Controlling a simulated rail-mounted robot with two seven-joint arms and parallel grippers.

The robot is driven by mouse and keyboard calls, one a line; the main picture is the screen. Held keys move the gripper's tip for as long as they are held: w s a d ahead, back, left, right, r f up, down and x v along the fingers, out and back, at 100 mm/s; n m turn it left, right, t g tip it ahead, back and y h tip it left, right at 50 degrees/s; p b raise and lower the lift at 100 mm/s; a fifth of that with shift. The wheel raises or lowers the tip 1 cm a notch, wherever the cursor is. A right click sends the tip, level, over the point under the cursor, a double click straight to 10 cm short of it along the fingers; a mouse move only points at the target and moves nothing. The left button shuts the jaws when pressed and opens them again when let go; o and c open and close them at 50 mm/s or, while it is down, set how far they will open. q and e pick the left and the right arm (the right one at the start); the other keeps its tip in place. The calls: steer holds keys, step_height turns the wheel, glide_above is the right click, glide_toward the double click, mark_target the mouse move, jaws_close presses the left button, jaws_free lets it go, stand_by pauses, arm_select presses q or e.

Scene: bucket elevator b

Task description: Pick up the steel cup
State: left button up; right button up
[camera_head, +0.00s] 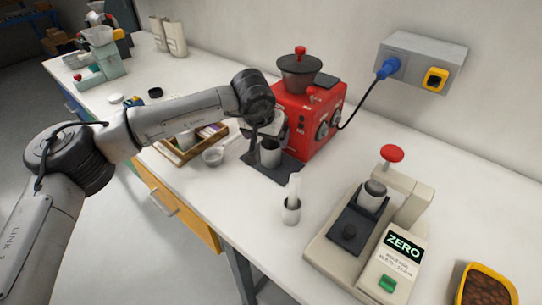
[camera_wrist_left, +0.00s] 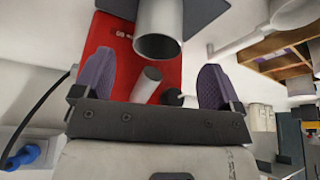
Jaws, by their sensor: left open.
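A steel cup (camera_head: 270,153) stands on the dark base plate in front of the red grinder (camera_head: 308,118). In the left wrist view the cup (camera_wrist_left: 159,20) shows its open mouth, at the top of the picture beyond the fingertips. My left gripper (camera_head: 272,132) is at the grinder's front, close above the cup. In the wrist view its two purple fingers (camera_wrist_left: 156,80) are spread apart, with a grey tube of the grinder (camera_wrist_left: 147,86) visible between them. The fingers are not around the cup. My right gripper is not in view.
A small pot with a white brush (camera_head: 291,211) stands in front. A wooden tray (camera_head: 173,153) and white scoop (camera_head: 213,156) lie left. The grinder's cable reaches the wall socket (camera_head: 420,62).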

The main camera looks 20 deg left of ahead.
mark_target(269, 146)
arm_select(q)
steer(key=shift+s+b+x, duration=0.15)
steer(key=shift+b+x, duration=0.4)
steer(key=shift+x, duration=0.65)
steer(key=shift+s+b+x, duration=0.15)
steer(key=shift+b+x, duration=0.4)
steer(key=shift+x, duration=0.6)
steer(key=shift+w+d+f, duration=0.1)
steer(key=shift+w+f, duration=0.15)
steer(key=shift+f, duration=0.2)
steer(key=shift+r, duration=0.1)
steer(key=c, duration=1.4)
